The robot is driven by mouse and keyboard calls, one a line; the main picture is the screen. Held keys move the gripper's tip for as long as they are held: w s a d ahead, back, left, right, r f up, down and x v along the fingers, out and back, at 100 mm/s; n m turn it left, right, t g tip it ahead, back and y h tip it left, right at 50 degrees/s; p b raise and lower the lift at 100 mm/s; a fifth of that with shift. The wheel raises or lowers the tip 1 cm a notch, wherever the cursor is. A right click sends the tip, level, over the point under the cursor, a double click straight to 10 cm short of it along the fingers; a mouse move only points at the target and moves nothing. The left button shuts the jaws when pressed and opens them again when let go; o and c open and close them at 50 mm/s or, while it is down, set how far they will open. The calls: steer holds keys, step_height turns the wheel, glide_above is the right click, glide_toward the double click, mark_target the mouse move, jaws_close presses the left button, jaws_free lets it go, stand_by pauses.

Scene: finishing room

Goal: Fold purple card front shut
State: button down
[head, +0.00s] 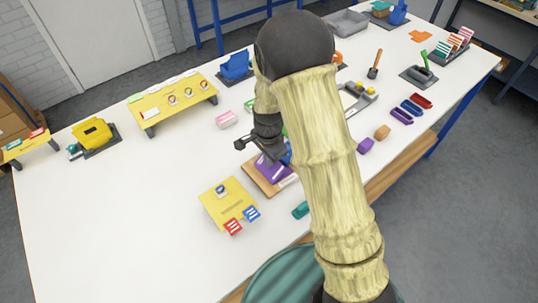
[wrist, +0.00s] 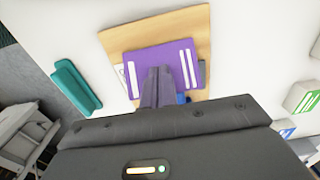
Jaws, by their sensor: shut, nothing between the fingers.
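The purple card (wrist: 176,58) lies on a tan wooden board (wrist: 118,42) in the wrist view, with white stripes on its face. In the head view the purple card (head: 268,168) shows on the board (head: 256,178), partly hidden by my arm. My gripper (wrist: 158,74) is shut with nothing in it, its fingertips over the card's near part. I cannot tell whether the fingers touch the card. A small blue piece and a grey piece show beside the fingers at the card's near edge. The card's hinge is not clear to me.
A yellow board (head: 222,195) with red and blue striped tags stands left of the wooden board. A teal holder (wrist: 77,88) lies beside it in the wrist view. A pink block (head: 226,118) stands behind.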

steer(key=shift+f, duration=0.1)
stand_by(0.3)
steer(key=shift+w+d+f+b, duration=0.35)
steer(key=shift+d+f, duration=0.2)
steer(key=shift+f, duration=0.1)
stand_by(0.4)
steer(key=shift+w+d+f+b, duration=0.3)
steer(key=shift+f+b, duration=0.1)
steer(key=shift+f, duration=0.2)
stand_by(0.5)
steer(key=shift+s+r+p, duration=0.1)
steer(key=shift+r+p, duration=3.8)
steer(key=shift+r, duration=0.65)
